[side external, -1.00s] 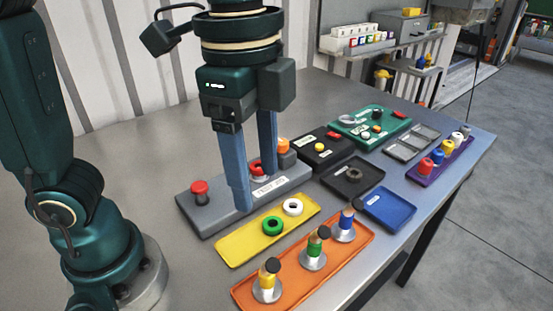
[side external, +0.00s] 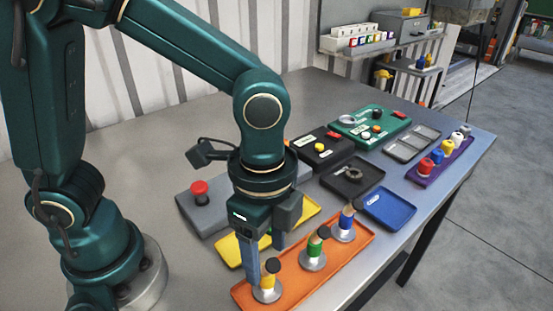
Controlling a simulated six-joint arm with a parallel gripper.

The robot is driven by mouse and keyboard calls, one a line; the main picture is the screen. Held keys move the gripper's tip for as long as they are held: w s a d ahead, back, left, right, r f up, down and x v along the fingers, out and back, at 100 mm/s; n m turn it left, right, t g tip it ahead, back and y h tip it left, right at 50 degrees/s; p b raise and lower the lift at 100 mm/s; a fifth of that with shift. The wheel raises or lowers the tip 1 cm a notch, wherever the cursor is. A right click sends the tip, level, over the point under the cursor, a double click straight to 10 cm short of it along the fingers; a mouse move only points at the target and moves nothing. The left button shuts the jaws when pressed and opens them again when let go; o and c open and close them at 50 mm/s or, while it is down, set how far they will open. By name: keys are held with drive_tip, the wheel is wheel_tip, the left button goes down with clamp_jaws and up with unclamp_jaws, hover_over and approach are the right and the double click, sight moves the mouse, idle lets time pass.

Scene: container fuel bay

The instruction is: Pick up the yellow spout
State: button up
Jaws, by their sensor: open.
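The yellow spout (side external: 265,283) stands upright at the near left end of the orange tray (side external: 324,278), with a round silver base and a dark cap. My gripper (side external: 265,266) is open and low over that end of the tray. One finger comes down just left of the yellow spout, and the other is behind and above it. I cannot tell whether either finger touches the spout. A green spout (side external: 314,247) and a blue spout (side external: 345,221) stand farther along the same tray.
A yellow tray (side external: 232,250) and a grey box with a red button (side external: 200,189) are partly hidden behind my gripper. A blue tray (side external: 390,208), dark tray (side external: 351,184) and purple rack (side external: 432,175) lie to the right. The table's left area is clear.

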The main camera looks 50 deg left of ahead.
sight(267, 271)
drive_tip(key=shift+f, duration=2.4)
clamp_jaws()
